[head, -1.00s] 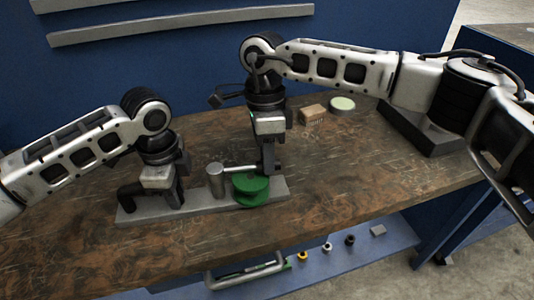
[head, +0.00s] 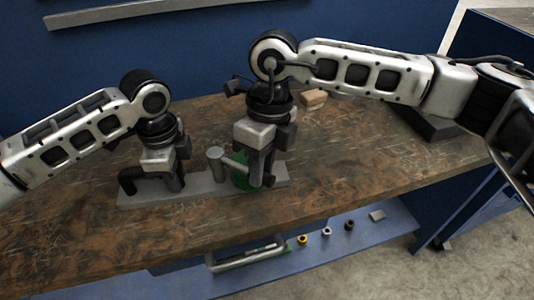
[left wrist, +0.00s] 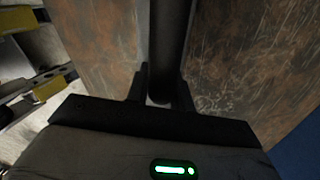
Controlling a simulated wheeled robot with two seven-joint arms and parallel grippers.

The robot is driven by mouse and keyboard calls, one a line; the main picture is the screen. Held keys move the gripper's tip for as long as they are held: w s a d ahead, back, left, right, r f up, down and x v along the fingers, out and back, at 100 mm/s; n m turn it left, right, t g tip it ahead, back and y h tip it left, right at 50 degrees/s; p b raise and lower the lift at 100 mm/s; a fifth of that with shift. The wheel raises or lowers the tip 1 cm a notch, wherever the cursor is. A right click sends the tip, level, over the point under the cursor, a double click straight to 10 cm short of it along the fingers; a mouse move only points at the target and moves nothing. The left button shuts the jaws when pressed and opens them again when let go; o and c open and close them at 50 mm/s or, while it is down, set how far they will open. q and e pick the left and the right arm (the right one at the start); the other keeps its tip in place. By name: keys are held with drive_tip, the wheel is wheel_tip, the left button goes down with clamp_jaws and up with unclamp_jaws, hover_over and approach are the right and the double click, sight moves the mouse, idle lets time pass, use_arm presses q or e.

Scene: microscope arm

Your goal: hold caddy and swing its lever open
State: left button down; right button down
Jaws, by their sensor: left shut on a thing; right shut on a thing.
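The caddy is a long grey base (head: 205,190) on the wooden table, with a black handle (head: 130,177) at its left end. A grey post stands mid-base with a light lever (head: 233,163) reaching right and toward the front. A green round part (head: 240,184) at the right is partly hidden behind my right gripper. My left gripper (head: 172,181) is shut on the black handle; the left wrist view shows the dark bar (left wrist: 171,45) between its fingers. My right gripper (head: 262,181) is shut on the lever's outer end, which its fingers hide.
A small wooden brush (head: 313,99) lies behind my right arm. A blue shelf (head: 375,240) below the table's front edge holds several small parts and a grey handle.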

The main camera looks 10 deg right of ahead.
use_arm(q)
drive_tip(key=shift+s+d, duration=0.15)
drive_tip(key=shift+d, duration=0.1)
use_arm(e)
drive_tip(key=s+a+m+t, duration=0.1)
drive_tip(key=s+a+m, duration=0.2)
drive_tip(key=a+m, duration=0.4)
drive_tip(key=shift+m+t+y, duration=0.3)
drive_tip(key=shift+m+y, duration=0.1)
drive_tip(key=shift+m, duration=0.7)
drive_tip(key=shift+a, duration=0.1)
drive_tip(key=c, duration=1.5)
unclamp_jaws()
drive_tip(key=shift+o, duration=1.2)
drive_tip(key=shift+s, duration=0.15)
use_arm(q)
drive_tip(key=shift+a, duration=0.1)
use_arm(e)
drive_tip(key=shift+r, duration=0.1)
